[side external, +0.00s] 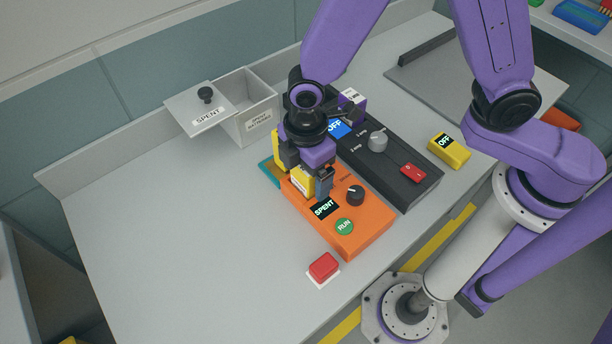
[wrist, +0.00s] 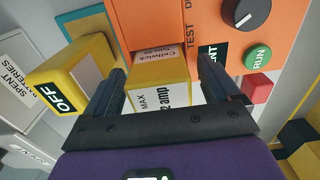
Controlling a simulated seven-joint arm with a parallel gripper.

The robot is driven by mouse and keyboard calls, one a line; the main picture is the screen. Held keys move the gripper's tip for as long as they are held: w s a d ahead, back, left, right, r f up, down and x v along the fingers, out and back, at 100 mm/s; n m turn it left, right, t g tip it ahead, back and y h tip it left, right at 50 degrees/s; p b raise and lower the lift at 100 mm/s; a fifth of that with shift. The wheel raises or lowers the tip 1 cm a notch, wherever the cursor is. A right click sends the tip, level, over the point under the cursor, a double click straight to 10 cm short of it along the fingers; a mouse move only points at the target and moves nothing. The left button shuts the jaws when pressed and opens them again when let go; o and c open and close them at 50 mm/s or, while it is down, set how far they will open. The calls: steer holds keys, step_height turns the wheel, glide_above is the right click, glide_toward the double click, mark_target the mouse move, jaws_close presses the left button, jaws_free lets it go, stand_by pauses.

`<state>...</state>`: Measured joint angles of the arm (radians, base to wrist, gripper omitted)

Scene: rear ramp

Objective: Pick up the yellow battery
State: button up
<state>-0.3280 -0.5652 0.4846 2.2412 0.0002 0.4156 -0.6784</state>
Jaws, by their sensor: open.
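A yellow battery (side external: 301,182) with a white label stands at the orange tester (side external: 370,229), whose black display reads SPENT. In the wrist view the battery (wrist: 160,76) shows the print "MAX 2 amp" and lies between my two fingers. My gripper (side external: 308,178) is open and reaches down around it; it also shows in the wrist view (wrist: 163,75), one finger on each side. Gaps or contact at the fingers are hard to tell. The battery's lower part is hidden.
A yellow block with an OFF display (wrist: 70,80) is close left of my gripper. A grey box (side external: 257,122) has its SPENT lid (side external: 205,112) slid aside. A dark charger (side external: 400,170), another yellow block (side external: 449,150) and a red button (side external: 323,267) stand nearby. The left bench is clear.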

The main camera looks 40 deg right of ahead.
steer(key=c, duration=1.3)
steer(key=shift+r, duration=0.1)
steer(key=shift+r, duration=0.8)
steer(key=s+d+r, duration=0.6)
steer(key=s+r, duration=0.1)
steer(key=s+d+r, duration=0.3)
steer(key=r, duration=0.1)
steer(key=shift+s+d+r, duration=0.1)
steer(key=shift+s+r, duration=0.05)
steer(key=shift+s, duration=0.1)
